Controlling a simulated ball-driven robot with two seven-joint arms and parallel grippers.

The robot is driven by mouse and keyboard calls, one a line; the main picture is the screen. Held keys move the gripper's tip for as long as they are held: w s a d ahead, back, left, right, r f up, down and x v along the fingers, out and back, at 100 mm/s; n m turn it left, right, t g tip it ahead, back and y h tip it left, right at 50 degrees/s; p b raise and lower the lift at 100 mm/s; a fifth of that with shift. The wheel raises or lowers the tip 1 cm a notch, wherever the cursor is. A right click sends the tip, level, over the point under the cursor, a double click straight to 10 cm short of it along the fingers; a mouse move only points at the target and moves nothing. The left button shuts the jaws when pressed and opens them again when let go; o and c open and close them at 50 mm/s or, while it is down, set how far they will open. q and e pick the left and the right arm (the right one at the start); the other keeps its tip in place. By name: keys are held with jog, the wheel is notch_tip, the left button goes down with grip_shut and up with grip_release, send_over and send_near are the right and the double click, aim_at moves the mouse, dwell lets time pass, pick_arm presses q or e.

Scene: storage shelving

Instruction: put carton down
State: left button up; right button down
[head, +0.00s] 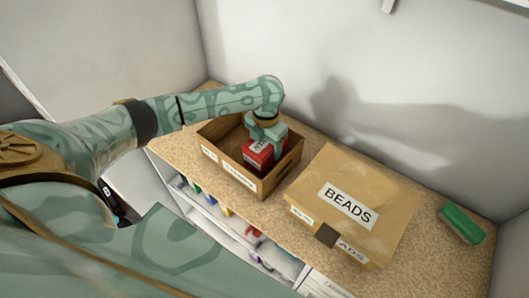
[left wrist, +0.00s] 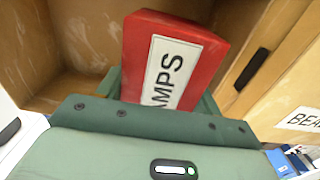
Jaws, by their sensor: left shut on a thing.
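A red carton (head: 259,156) with a white label is inside an open brown box (head: 262,186) on the shelf. In the left wrist view the red carton (left wrist: 207,49) stands between my gripper's fingers, its label ending in "AMPS". My left gripper (head: 267,132) reaches down into the box from above and is shut on the carton. The wooden inside of the box (left wrist: 75,40) surrounds the carton in the wrist view. Whether the carton's bottom touches the box floor is hidden. My right gripper is not in view.
A closed cardboard box labelled BEADS (head: 372,185) stands close to the right of the open box. A green object (head: 461,223) lies at the far right of the speckled shelf top (head: 425,255). White walls close off the back. Drawers with coloured items sit below.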

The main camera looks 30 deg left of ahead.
pick_arm(q)
notch_tip(320, 180, down, 4)
jog(key=shift+r+b, duration=0.25)
jog(key=shift+b, duration=0.15)
jog(key=shift+w+f, duration=0.1)
jog(key=shift+f, duration=0.25)
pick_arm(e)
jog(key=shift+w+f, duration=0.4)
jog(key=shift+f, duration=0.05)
pick_arm(q)
jog(key=shift+f, duration=0.1)
jog(key=o, duration=1.1)
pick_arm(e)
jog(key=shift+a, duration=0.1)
pick_arm(q)
notch_tip(320, 180, up, 12)
jog(key=p, duration=0.2)
jog(key=shift+p, duration=0.4)
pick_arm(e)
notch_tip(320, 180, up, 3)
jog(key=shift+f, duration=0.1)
